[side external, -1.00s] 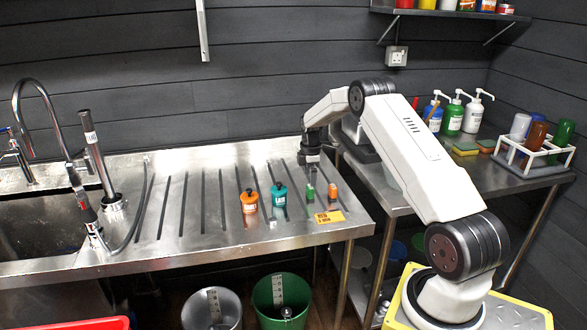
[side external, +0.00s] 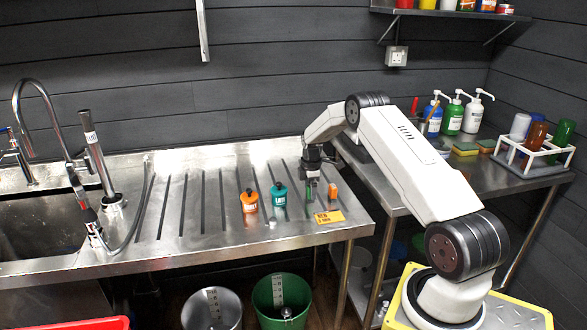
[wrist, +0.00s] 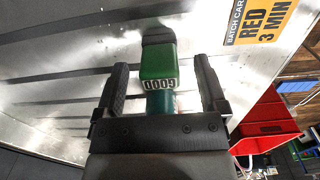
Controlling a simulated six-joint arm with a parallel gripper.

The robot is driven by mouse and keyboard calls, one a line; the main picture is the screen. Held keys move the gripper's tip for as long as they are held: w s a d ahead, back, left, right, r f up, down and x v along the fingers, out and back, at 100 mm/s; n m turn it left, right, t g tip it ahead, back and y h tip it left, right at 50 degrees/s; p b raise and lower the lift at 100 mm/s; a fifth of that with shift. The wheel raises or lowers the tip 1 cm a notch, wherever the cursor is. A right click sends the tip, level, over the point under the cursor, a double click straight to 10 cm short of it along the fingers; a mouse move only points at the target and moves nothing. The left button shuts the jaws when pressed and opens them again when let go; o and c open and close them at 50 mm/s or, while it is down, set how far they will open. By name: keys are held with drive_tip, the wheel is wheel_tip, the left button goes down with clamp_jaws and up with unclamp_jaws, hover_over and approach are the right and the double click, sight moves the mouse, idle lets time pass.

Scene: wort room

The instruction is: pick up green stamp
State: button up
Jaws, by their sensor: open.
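The green stamp (side external: 309,188) stands upright on the ribbed steel drainer near its right end, partly hidden by my gripper. In the wrist view the green stamp (wrist: 158,62) shows a white label reading GOOD, upside down. My gripper (side external: 314,178) points down at the stamp. In the wrist view my gripper (wrist: 161,76) is open, with one finger on each side of the stamp and visible gaps to both. A teal piece (wrist: 160,102) shows below the stamp in that view, partly hidden by my gripper; I cannot tell what it belongs to.
An orange stamp (side external: 333,191) stands close on the right. A teal bottle (side external: 279,193) and an orange bottle (side external: 249,201) stand to the left. A yellow-orange card (side external: 329,217) lies in front, near the drainer's edge. The drainer's left side is clear.

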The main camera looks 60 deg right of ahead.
clamp_jaws()
idle(0.4)
drive_tip(key=shift+r, duration=0.2)
drive_tip(key=shift+r, duration=1.55)
drive_tip(key=s+a+r, duration=0.7)
drive_tip(key=s+r, duration=0.2)
drive_tip(key=s, duration=0.2)
drive_tip(key=shift+s+a+r, duration=0.3)
drive_tip(key=shift+s+a, duration=0.05)
